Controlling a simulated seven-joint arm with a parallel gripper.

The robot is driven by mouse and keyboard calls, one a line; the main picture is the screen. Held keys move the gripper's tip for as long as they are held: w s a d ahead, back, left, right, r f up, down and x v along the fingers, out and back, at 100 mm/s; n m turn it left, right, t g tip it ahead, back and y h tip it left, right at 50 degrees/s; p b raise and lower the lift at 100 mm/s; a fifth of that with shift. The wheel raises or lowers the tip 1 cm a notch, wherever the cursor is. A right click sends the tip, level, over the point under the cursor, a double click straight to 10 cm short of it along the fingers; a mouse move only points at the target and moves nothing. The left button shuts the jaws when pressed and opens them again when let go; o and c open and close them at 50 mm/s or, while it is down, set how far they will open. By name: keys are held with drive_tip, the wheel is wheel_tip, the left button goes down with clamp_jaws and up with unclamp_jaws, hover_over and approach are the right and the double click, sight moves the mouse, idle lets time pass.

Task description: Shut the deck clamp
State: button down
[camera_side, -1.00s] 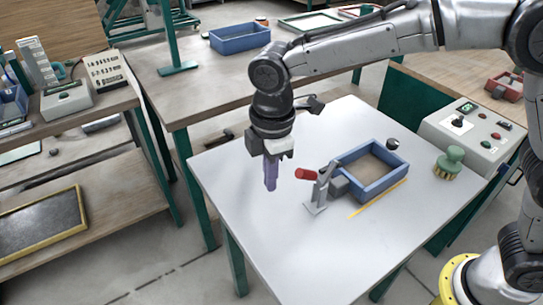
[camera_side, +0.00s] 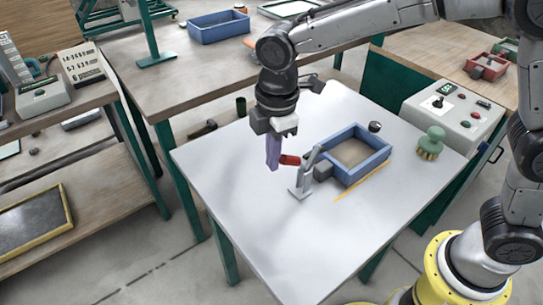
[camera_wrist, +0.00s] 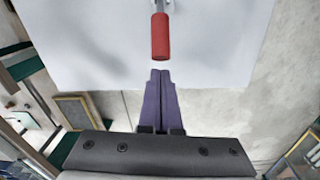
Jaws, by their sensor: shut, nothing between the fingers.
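The deck clamp (camera_side: 306,180) is a grey metal bracket on the white table, beside the near left corner of a blue frame (camera_side: 346,180). Its lever ends in a red handle (camera_side: 289,160) that sticks out to the left, above the table. My gripper (camera_side: 273,168) has purple fingers, pressed together, pointing down just left of the red handle's end. In the wrist view, the shut fingertips (camera_wrist: 160,75) lie just short of the red handle (camera_wrist: 160,36), with a narrow gap in the picture. The clamp body is mostly out of the wrist view.
A yellow strip (camera_side: 360,180) lies along the near side of the frame. A grey control box (camera_side: 447,112) is at the right. The table's near part is bare.

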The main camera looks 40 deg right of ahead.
sight(317, 146)
drive_tip(key=shift+d+r+y, duration=0.2)
drive_tip(key=shift+d+y, duration=0.1)
drive_tip(key=shift+d+r, duration=0.1)
drive_tip(key=shift+d+r+y, duration=0.35)
drive_tip(key=shift+d+y, duration=0.15)
drive_tip(key=shift+d, duration=0.05)
drive_tip(key=shift+d+r+y, duration=0.3)
drive_tip(key=shift+d+y, duration=0.2)
drive_tip(key=d+y, duration=0.2)
drive_tip(key=d+r+y, duration=0.1)
drive_tip(key=d+y, duration=0.1)
drive_tip(key=d, duration=0.1)
drive_tip(key=d+y, duration=0.2)
drive_tip(key=shift+d+r+y, duration=0.25)
drive_tip(key=shift+d+y, duration=0.15)
drive_tip(key=shift+d+f+y, duration=0.15)
drive_tip(key=shift+d+y, duration=0.55)
drive_tip(key=shift+d+f, duration=0.15)
drive_tip(key=shift+d, duration=0.7)
drive_tip(key=shift+f, duration=0.1)
